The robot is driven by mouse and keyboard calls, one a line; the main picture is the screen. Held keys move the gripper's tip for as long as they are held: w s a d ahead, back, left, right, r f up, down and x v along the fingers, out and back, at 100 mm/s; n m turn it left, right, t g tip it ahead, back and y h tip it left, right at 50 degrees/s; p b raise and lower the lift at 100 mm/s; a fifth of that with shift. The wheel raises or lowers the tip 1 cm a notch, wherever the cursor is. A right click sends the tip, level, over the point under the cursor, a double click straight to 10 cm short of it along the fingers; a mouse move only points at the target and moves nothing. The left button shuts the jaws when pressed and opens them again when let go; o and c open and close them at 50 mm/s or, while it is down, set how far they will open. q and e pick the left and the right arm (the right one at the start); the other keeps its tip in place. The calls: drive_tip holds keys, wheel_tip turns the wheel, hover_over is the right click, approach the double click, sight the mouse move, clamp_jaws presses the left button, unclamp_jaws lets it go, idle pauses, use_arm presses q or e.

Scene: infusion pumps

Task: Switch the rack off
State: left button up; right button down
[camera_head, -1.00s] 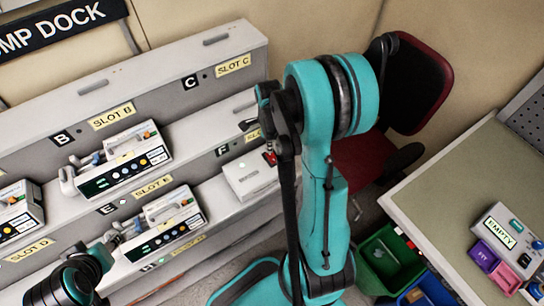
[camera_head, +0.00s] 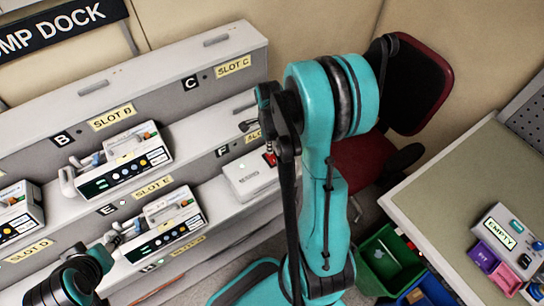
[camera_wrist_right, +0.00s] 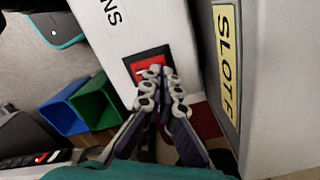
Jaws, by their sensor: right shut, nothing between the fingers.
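The white box (camera_head: 248,176) with a red switch (camera_head: 270,159) sits at the right end of the lower rack shelf, by the slot F label. In the right wrist view the red switch (camera_wrist_right: 150,68) is set in a dark frame on the white box face (camera_wrist_right: 125,25). My right gripper (camera_wrist_right: 161,84) is shut and empty, its fingertips at the switch's lower edge and partly covering it. Whether they touch it I cannot tell. In the head view its fingers are largely hidden by my arm.
Pumps with lit displays sit in slot B (camera_head: 122,165) and slot E (camera_head: 165,235), another at the left edge (camera_head: 15,215). A red chair (camera_head: 415,85) stands behind my right arm. Green (camera_head: 390,260) and blue bins lie right. A table (camera_head: 440,195) holds a device marked EMPTY.

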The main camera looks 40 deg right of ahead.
drive_tip(key=shift+f+b, duration=0.95)
drive_tip(key=shift+f, duration=0.15)
idle(0.4)
drive_tip(key=shift+r, duration=0.15)
drive_tip(key=shift+r+p, duration=2.6)
drive_tip(key=shift+r, duration=0.85)
drive_tip(key=shift+a, duration=0.1)
drive_tip(key=s+a+r+n+t+b, duration=0.2)
drive_tip(key=a+n, duration=0.3)
drive_tip(key=n, duration=0.3)
drive_tip(key=s+a+r+n+t+b, duration=0.2)
drive_tip(key=a+n+b, duration=0.1)
drive_tip(key=a+n, duration=0.3)
drive_tip(key=s+a+r+n+t+b, duration=0.2)
drive_tip(key=a+n, duration=0.4)
drive_tip(key=n, duration=0.5)
drive_tip(key=shift+s+a+r+t+b, duration=0.25)
drive_tip(key=shift+s+t+b, duration=0.15)
drive_tip(key=shift+t, duration=0.2)
